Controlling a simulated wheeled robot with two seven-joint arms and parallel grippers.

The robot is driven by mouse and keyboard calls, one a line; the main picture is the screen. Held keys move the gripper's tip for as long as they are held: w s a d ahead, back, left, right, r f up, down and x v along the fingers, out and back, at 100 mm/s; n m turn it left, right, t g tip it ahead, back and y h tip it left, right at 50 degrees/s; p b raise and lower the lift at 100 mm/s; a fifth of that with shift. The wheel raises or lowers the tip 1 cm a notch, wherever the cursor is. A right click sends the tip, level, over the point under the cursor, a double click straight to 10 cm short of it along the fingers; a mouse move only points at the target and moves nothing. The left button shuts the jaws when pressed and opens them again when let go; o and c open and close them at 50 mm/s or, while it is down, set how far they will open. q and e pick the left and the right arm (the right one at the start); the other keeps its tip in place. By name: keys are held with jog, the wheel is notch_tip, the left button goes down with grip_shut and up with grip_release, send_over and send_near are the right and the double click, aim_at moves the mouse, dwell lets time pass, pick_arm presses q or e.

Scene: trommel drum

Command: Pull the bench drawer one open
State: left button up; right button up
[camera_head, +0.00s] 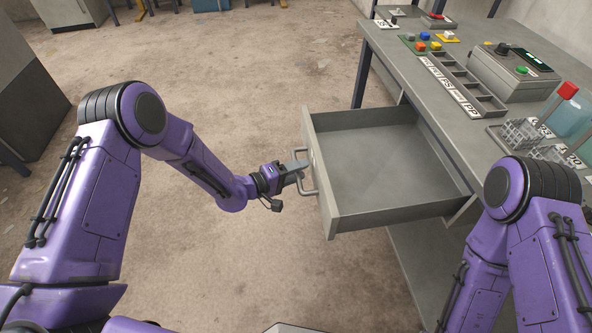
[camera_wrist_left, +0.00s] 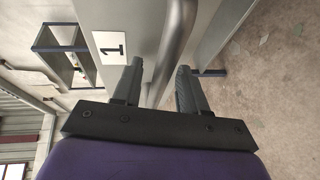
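Bench drawer one (camera_head: 385,205) is a grey, empty drawer standing far out of the bench in the head view. A white plate with a "1" (camera_wrist_left: 109,46) is on its front in the left wrist view. Its metal bar handle (camera_head: 312,191) shows on the front; it also shows in the left wrist view (camera_wrist_left: 172,45). My left gripper (camera_head: 301,171) is at the handle. In the left wrist view its fingers (camera_wrist_left: 160,78) are parted on both sides of the bar, with a gap towards the left finger. My right arm shows at the right; its gripper is not visible.
The grey bench (camera_head: 405,62) carries a compartment tray (camera_head: 455,80), coloured blocks (camera_head: 428,43), a control box (camera_head: 513,70) with a green button and a wire rack (camera_head: 522,132). A dark grey cabinet (camera_head: 30,95) stands far left. The floor left of the drawer is clear.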

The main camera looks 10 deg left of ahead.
pick_arm(q)
jog(key=shift+a, duration=0.15)
jog(key=v, duration=1)
jog(key=shift+s, duration=0.15)
jog(key=shift+a, duration=0.1)
